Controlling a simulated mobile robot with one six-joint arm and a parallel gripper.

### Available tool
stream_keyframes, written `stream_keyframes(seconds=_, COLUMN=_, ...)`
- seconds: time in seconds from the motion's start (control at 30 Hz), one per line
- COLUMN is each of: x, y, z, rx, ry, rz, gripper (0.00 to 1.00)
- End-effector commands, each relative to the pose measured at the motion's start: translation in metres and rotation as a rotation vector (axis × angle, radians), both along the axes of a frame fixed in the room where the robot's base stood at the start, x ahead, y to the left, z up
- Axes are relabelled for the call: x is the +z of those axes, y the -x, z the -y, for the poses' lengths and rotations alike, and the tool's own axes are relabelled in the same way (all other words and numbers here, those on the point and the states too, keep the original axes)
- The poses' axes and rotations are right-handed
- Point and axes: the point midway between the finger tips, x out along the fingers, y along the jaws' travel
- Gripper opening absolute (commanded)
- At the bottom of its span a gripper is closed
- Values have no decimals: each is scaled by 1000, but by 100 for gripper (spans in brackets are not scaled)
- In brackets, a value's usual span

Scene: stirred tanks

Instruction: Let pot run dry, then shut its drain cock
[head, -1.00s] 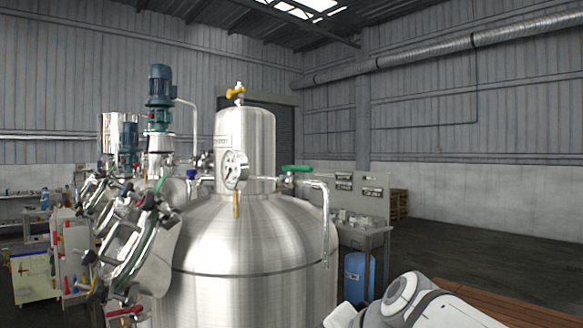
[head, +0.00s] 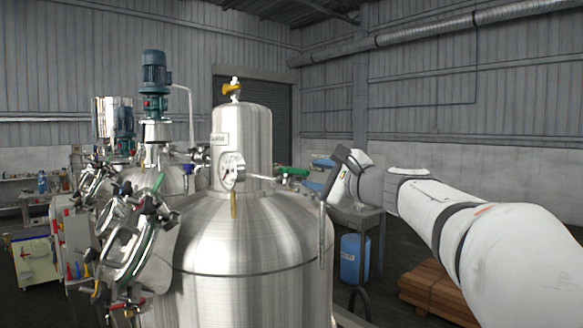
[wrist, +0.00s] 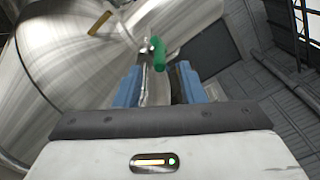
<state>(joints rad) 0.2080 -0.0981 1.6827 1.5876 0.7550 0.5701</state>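The steel pot (head: 242,135), a narrow cylinder with a dial gauge (head: 232,171), stands on a domed steel tank (head: 250,235). A cock with a green handle (head: 292,172) sits on a side line right of the pot. It also shows in the wrist view as a green handle (wrist: 158,52). A downward outlet pipe (head: 323,235) hangs beyond it. My gripper (head: 312,174) is just right of the green handle. In the wrist view its blue fingers (wrist: 159,72) are apart, with the handle ahead of and between them. Flow from the outlet cannot be made out.
A yellow-handled valve (head: 232,88) tops the pot, and a yellow lever (head: 234,204) hangs below the gauge. Another vessel with a blue motor (head: 155,75) and clamped fittings crowd the left. A blue drum (head: 354,258) and wooden pallet (head: 440,290) lie right.

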Motion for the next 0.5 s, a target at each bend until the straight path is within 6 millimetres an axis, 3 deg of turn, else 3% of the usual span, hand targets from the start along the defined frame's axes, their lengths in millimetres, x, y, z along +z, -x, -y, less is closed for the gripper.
stream_keyframes(seconds=0.2, x=2, y=-23, z=-14, rx=1, ry=1, rz=0, gripper=36)
stream_keyframes(seconds=0.5, x=0, y=-27, z=-17, rx=0, ry=3, rz=0, gripper=36)
